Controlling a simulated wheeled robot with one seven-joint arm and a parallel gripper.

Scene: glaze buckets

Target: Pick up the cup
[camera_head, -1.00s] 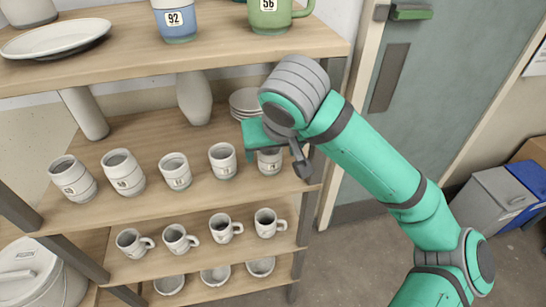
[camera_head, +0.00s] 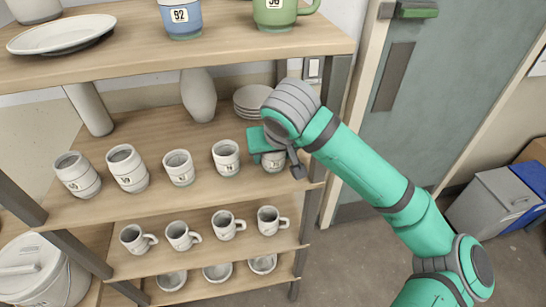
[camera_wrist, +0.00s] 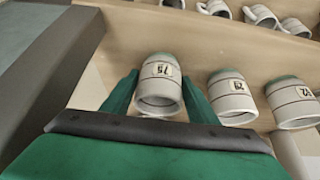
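The cup in front of my gripper is a grey-white handleless cup with a number label (camera_wrist: 159,88). It stands at the right end of the row on the middle shelf, and in the head view the cup (camera_head: 273,161) is partly hidden by my gripper. In the wrist view my gripper (camera_wrist: 160,88) is open, with one green finger on each side of this cup. Whether the fingers touch it I cannot tell. In the head view my gripper (camera_head: 272,150) is mostly covered by my wrist.
Several similar cups (camera_head: 226,158) stand to the left in the same row. A stack of plates (camera_head: 251,100) and a vase (camera_head: 198,96) stand behind. Handled mugs (camera_head: 228,224) fill the shelf below. A shelf post (camera_head: 311,216) stands close on the right.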

